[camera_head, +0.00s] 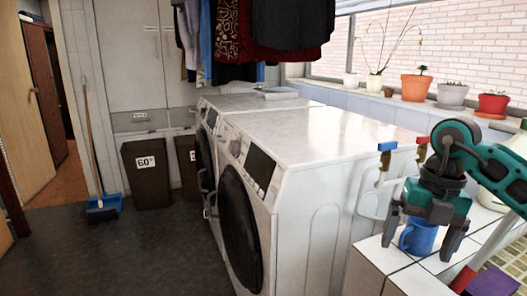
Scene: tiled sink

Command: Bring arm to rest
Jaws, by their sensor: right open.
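My right arm (505,170) comes in from the right edge, teal and dark grey. My right gripper (419,247) points down over the white tiled counter (377,262), its two grey fingers spread apart. A blue mug (422,234) stands upright on the tiles and shows between the fingers. The fingers do not look closed on it; I cannot tell whether they touch it. The gripper hides the mug's upper part. My left gripper is not in view.
Two white washing machines (330,150) stand left of the counter. Two taps with blue (387,146) and red handles are close behind the gripper. Potted plants line the windowsill (400,100). A purple-and-red object (492,281) lies at the lower right.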

